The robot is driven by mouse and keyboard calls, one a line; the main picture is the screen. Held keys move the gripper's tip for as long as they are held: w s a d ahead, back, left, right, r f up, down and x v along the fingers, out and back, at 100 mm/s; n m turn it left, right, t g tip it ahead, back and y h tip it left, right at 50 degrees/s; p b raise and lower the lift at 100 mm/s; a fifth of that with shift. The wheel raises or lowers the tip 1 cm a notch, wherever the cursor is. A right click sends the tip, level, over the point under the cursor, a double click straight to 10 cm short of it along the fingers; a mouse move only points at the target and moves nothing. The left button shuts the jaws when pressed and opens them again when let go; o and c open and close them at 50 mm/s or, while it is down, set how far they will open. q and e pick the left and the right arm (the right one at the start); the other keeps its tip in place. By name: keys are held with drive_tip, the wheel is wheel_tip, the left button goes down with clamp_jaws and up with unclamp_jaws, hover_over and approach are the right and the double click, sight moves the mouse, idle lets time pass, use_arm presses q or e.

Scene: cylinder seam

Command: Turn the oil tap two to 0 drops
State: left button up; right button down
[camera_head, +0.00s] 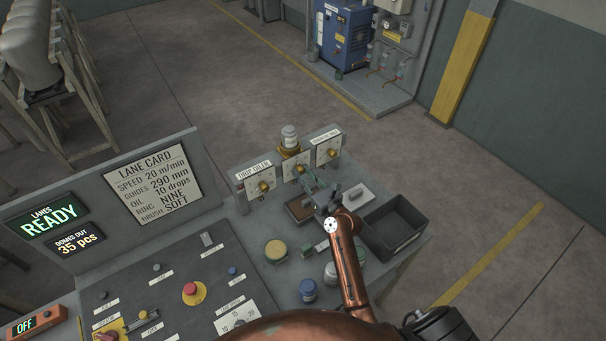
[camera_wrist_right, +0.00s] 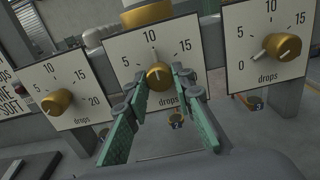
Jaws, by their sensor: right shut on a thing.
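Oil tap two is the brass knob (camera_wrist_right: 160,76) on the middle white dial plate (camera_wrist_right: 136,58), with a small "2" marker (camera_wrist_right: 177,126) below it. Its white mark points up, near the 10. In the head view, this knob (camera_head: 300,170) is in the middle of three dials. My right gripper (camera_wrist_right: 161,73) has its green-padded fingers on both sides of the knob and is shut on it. The right gripper reaches the dials from the front in the head view (camera_head: 312,186). My left gripper is not in view.
A knob stands on each side, left (camera_wrist_right: 57,101) and right (camera_wrist_right: 283,46). A dark bin (camera_head: 395,227), a brown tray (camera_head: 299,209) and several small jars, one blue-lidded (camera_head: 308,289), crowd the bench near my arm. The lane card (camera_head: 153,182) reads oil 10 drops.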

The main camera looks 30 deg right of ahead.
drive_tip(key=shift+n, duration=0.3)
drive_tip(key=n+p, duration=0.2)
drive_tip(key=n, duration=0.1)
drive_tip(key=shift+r, duration=0.1)
drive_tip(key=n, duration=0.3)
drive_tip(key=shift+d+p, duration=0.1)
drive_tip(key=shift+p, duration=0.3)
drive_tip(key=n, duration=0.4)
drive_tip(key=shift+p, duration=0.35)
drive_tip(key=n+p, duration=0.1)
drive_tip(key=n, duration=0.8)
drive_tip(key=shift+n+p, duration=0.35)
drive_tip(key=shift+n, duration=1.65)
drive_tip(key=shift+n+p, duration=0.3)
